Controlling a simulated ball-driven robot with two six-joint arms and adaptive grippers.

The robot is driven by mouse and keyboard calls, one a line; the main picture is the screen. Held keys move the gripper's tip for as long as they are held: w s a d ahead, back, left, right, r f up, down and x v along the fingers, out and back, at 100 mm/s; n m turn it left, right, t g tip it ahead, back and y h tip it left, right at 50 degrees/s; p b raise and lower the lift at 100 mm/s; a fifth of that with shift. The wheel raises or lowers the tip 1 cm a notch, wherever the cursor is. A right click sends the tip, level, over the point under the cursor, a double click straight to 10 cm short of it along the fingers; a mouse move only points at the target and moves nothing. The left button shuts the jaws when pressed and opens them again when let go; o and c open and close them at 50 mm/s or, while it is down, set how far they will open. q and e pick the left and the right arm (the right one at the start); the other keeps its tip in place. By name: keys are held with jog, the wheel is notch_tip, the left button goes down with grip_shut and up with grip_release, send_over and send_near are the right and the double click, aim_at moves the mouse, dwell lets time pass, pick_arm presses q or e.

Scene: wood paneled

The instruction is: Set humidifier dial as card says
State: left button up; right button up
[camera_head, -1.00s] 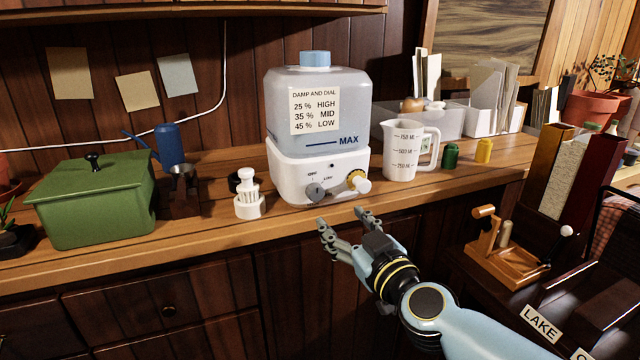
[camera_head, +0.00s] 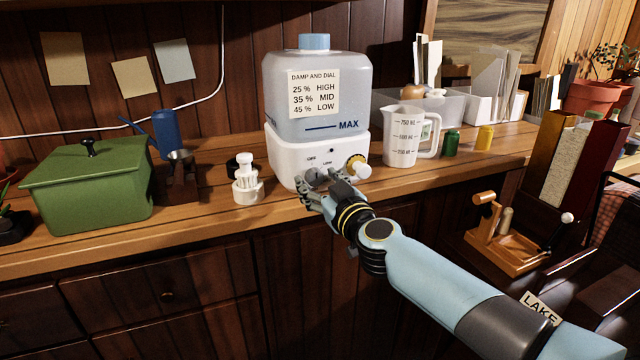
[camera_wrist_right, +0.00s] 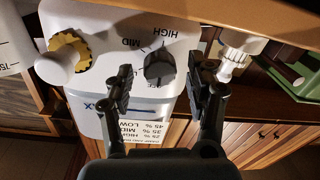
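The humidifier (camera_head: 280,160) stands on the wooden counter, a clear tank on a white base. The card (camera_head: 315,94) on its tank reads "DAMP AND DIAL": 25% HIGH, 35% MID, 45% LOW. The grey dial (camera_wrist_right: 158,68) is on the base front, with MID and HIGH marks around it in the right wrist view, which is upside down. My right gripper (camera_head: 318,193) is at the base front; in the right wrist view its open fingers (camera_wrist_right: 164,78) lie either side of the dial, without clear contact. It partly hides the dial in the head view. My left gripper is out of view.
A yellow knob with a white spout (camera_head: 358,168) sits right of the dial. A measuring jug (camera_head: 404,140) is on the right, a green box (camera_head: 90,195) at far left.

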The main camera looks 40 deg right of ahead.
jog(key=c, duration=1)
